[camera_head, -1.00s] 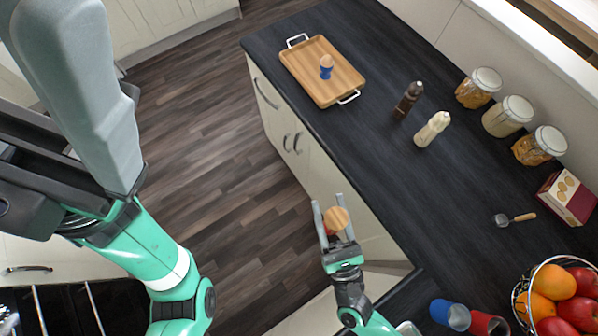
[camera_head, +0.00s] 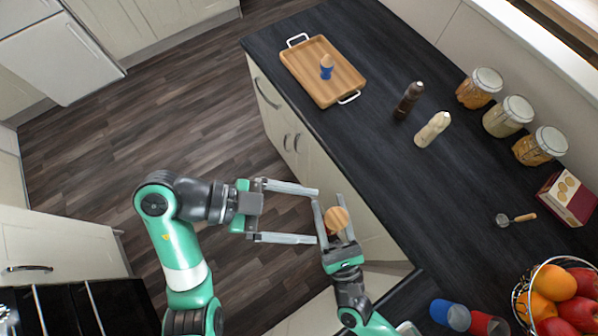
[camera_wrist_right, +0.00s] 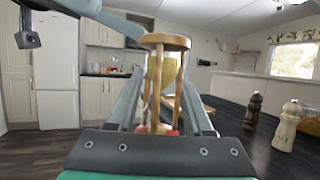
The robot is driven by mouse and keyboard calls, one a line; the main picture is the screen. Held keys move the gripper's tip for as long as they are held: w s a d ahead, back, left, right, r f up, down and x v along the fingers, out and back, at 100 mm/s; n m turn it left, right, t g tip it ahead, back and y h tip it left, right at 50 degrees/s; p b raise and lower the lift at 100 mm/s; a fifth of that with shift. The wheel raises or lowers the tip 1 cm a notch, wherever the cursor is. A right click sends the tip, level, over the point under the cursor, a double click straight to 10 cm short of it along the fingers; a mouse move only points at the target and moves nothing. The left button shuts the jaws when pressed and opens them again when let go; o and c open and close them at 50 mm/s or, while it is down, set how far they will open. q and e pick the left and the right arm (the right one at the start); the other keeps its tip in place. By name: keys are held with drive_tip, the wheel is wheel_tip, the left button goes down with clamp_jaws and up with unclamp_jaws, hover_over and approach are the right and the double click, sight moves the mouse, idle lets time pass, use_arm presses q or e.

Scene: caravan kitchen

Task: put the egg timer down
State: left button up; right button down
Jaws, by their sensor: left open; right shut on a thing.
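The egg timer (camera_head: 337,220) is an hourglass with round wooden ends and wooden posts; in the right wrist view its top disc (camera_wrist_right: 167,41) stands upright between the fingers, with yellow sand visible. My right gripper (camera_head: 330,200) is shut on the egg timer and holds it off the worktop, beside the counter's left edge in the head view. My left gripper (camera_head: 317,216) is open and empty, fingers pointing right, tips close to the right gripper's left finger. Whether they touch cannot be told.
The dark worktop (camera_head: 400,170) has a wide clear middle. On it are a wooden tray (camera_head: 303,72) with a blue egg cup (camera_head: 326,73), dark (camera_head: 408,99) and cream (camera_head: 432,129) mills, jars (camera_head: 507,116), a strainer (camera_head: 514,219), a box (camera_head: 567,197), cups (camera_head: 450,314) and a fruit basket (camera_head: 516,296).

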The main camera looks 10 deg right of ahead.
sight(332, 219)
use_arm(q)
drive_tip(key=x, duration=0.7)
drive_tip(key=shift+r, duration=0.1)
clamp_jaws()
use_arm(e)
drive_tip(key=shift+c, duration=1.1)
unclamp_jaws()
drive_tip(key=v, duration=1.2)
